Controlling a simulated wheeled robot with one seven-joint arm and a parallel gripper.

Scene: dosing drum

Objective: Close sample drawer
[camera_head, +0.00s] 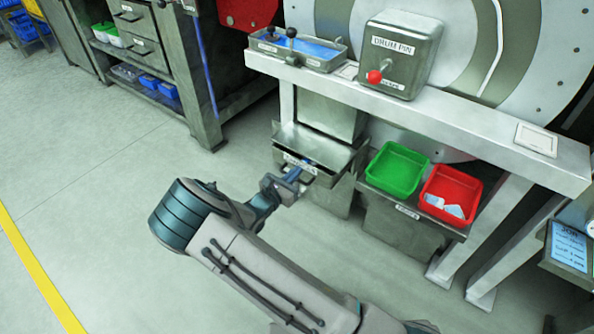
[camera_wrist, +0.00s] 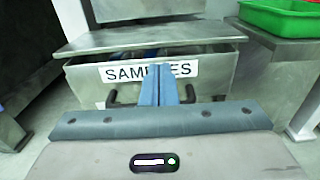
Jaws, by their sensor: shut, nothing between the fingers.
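The sample drawer (camera_head: 316,156) is a grey metal drawer under the bench, seen at the centre of the head view. In the wrist view its front (camera_wrist: 218,76) carries a white label (camera_wrist: 118,74) reading SAMPLES. A narrow gap shows along its top, below a flat metal lid, so it stands partly open. My gripper (camera_head: 301,171) is right at the drawer front. In the wrist view my gripper (camera_wrist: 160,70) is shut and empty, its fingertips in front of the label's middle. Dark handle ends (camera_wrist: 113,94) show on both sides of the fingers. Whether the fingertips touch the front is unclear.
A green tray (camera_head: 398,168) and a red tray (camera_head: 449,194) with white pieces sit on a shelf to the right. Above, the bench (camera_head: 480,128) bears the DRUM PIN box (camera_head: 398,52) with a red knob. The floor at left is clear.

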